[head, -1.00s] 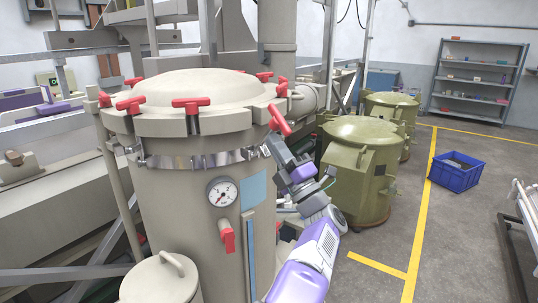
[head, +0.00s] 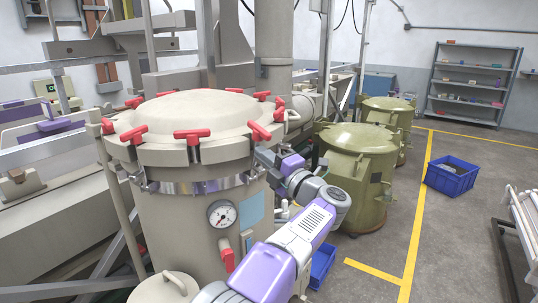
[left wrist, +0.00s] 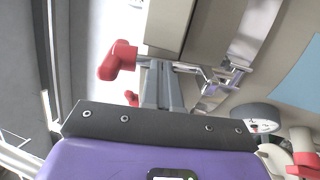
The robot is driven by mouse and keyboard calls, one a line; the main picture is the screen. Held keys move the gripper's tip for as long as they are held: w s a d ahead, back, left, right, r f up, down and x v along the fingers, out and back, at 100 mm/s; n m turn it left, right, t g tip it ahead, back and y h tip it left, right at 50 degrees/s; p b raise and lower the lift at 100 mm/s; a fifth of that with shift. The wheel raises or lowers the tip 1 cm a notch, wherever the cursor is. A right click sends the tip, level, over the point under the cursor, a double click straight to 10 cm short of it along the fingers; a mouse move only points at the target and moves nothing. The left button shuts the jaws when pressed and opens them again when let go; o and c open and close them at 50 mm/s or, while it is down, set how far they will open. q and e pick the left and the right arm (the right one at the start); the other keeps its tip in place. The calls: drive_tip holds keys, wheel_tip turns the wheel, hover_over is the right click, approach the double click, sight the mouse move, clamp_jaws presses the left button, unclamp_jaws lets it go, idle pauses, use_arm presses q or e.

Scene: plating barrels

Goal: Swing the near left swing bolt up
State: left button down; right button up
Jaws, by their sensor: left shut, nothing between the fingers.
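The grey vessel (head: 205,205) has a domed lid (head: 200,112) ringed by swing bolts with red T-handles. The front-left handle (head: 134,134) and front-middle handle (head: 191,134) stand at the lid rim. The front-right handle (head: 258,131) is also up at the rim, slightly tilted. My left gripper (head: 262,157) is just below and right of that handle, its tips partly hidden. In the left wrist view my shut, empty fingers (left wrist: 162,85) are beside a bolt with a red handle (left wrist: 118,60); I cannot tell if they touch. My right gripper is out of view.
A pressure gauge (head: 222,213) and red valve handle (head: 227,256) stick out of the vessel front. Green barrels (head: 357,185) stand to the right, with a blue crate (head: 450,176) on the floor beyond. Open floor lies around the yellow line (head: 415,225).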

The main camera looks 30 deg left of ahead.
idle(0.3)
use_arm(q)
drive_tip(key=b+v, duration=0.1)
drive_tip(key=v, duration=1.3)
drive_tip(key=shift+f+b, duration=0.15)
drive_tip(key=shift+b, duration=0.25)
